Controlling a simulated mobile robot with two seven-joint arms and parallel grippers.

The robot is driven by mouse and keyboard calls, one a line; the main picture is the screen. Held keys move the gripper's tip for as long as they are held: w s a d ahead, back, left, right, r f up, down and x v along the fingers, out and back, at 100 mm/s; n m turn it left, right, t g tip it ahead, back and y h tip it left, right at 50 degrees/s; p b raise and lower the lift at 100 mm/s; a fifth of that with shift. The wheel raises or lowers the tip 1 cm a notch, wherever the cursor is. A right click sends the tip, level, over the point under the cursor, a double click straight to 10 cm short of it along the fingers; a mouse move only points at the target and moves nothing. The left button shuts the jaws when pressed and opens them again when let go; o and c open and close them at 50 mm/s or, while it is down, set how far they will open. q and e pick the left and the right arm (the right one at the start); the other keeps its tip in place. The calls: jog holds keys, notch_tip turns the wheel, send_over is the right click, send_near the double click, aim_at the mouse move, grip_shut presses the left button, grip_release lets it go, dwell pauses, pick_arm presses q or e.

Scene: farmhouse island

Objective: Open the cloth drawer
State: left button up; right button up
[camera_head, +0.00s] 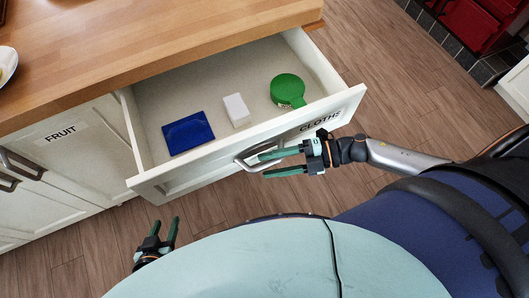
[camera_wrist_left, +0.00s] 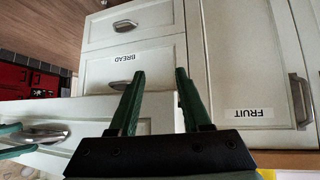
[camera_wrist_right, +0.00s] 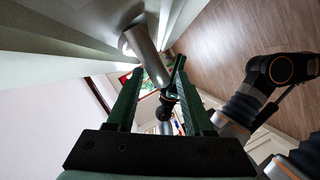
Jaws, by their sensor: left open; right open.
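The cloth drawer (camera_head: 225,150), labelled CLOTHS, stands pulled out from the island, its inside showing. It holds a blue folded cloth (camera_head: 188,132), a small white block (camera_head: 236,110) and a green round item (camera_head: 288,90). My right gripper (camera_head: 272,163) is open at the drawer's metal handle (camera_head: 246,163). In the right wrist view the handle (camera_wrist_right: 146,55) shows between and beyond the spread fingers; contact cannot be told. My left gripper (camera_head: 170,230) is open and empty, apart from the drawer and in front of it. The drawer handle also shows in the left wrist view (camera_wrist_left: 45,135).
The wooden countertop (camera_head: 130,40) lies above the drawer. A FRUIT door (camera_head: 75,150) is to the left, with metal handles (camera_head: 20,165). A BREAD drawer (camera_wrist_left: 155,68) is shut below. A red object (camera_head: 470,22) stands at the far right. Wooden floor lies clear right of the island.

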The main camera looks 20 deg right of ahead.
pick_arm(q)
jog(key=shift+f, duration=0.35)
pick_arm(e)
jog(key=v, duration=1)
jog(key=shift+d, duration=0.15)
pick_arm(q)
jog(key=shift+s+d, duration=0.1)
pick_arm(e)
jog(key=shift+d+r, duration=0.1)
